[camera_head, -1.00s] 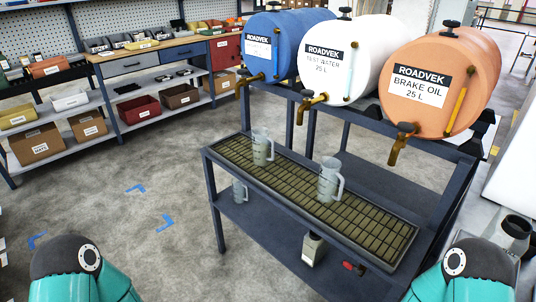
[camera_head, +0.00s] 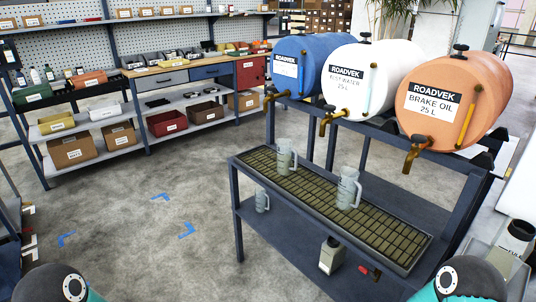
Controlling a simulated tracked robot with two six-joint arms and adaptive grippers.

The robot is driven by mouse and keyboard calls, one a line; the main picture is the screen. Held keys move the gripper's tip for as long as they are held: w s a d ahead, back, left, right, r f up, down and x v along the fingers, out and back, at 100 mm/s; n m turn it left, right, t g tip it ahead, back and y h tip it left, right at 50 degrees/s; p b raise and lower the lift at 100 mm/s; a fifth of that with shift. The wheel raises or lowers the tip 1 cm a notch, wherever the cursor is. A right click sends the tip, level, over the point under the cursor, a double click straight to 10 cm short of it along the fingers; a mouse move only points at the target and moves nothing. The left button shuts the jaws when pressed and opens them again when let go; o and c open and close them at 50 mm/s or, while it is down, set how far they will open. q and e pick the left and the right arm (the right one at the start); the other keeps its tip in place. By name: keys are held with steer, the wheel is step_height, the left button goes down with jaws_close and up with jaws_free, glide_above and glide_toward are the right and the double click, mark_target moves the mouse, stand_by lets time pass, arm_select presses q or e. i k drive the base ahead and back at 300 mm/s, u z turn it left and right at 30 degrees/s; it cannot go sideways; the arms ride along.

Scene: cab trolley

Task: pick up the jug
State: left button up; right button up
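Two translucent grey jugs stand upright on the slatted drip tray (camera_head: 385,232) of the dark trolley. One jug (camera_head: 286,156) is at the tray's far left end, its handle to the right. The other jug (camera_head: 348,189) is near the tray's middle, below the white barrel's tap. A third, smaller grey jug (camera_head: 262,201) stands on the lower shelf, at its left end. Only teal and dark parts of my two arms show at the bottom corners. Neither gripper is in view.
Blue (camera_head: 302,63), white (camera_head: 358,80) and orange (camera_head: 450,100) barrels lie above the tray, with brass taps sticking out over it. A workbench (camera_head: 190,68) with bins is at the back.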

mark_target(285, 149)
steer(key=u, duration=0.3)
steer(key=i, duration=1.3)
steer(key=z, duration=0.25)
